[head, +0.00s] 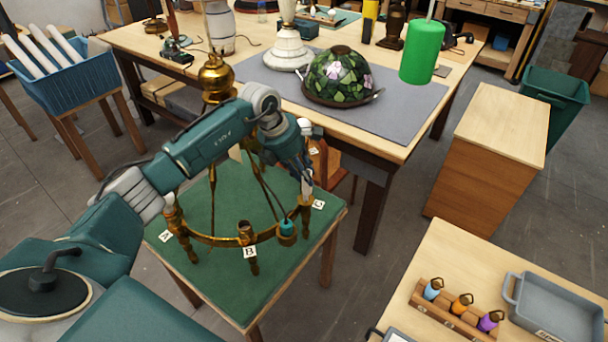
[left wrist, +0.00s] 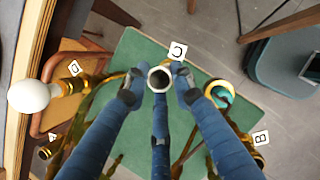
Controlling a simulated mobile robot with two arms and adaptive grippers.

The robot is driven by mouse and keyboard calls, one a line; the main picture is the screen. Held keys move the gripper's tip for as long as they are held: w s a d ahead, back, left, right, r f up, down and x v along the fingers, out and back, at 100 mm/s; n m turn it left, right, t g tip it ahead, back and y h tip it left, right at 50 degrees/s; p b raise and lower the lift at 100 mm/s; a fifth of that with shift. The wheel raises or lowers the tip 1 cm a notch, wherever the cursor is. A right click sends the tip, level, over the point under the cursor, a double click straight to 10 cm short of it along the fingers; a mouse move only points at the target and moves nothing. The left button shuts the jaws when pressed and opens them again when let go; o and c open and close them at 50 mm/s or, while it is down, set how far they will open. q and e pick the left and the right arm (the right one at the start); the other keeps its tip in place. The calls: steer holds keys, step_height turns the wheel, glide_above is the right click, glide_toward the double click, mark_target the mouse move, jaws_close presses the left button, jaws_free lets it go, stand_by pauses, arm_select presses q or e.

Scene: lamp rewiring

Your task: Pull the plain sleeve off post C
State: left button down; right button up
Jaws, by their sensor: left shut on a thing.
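A brass ring frame (head: 215,240) with upright posts and tags A, B and C stands on a green-topped table. My left gripper (head: 307,182) points down over the post by tag C (head: 318,204). In the left wrist view its blue fingers (left wrist: 160,88) are closed around the pale, open-ended plain sleeve (left wrist: 160,77), next to tag C (left wrist: 177,50). Post C itself is hidden under the sleeve and fingers, so I cannot tell whether the sleeve is still on it. Post B (head: 246,232) is at the front. My right gripper is in neither view.
A teal piece (head: 287,228) sits in a brass cup between B and C. A white bulb (left wrist: 35,95) stands near tag D. A grey tray (head: 555,310) lies front right.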

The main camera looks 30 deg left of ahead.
arm_select(q)
step_height(320, 180, up, 7)
steer(key=p, duration=0.3)
steer(key=shift+f, duration=0.15)
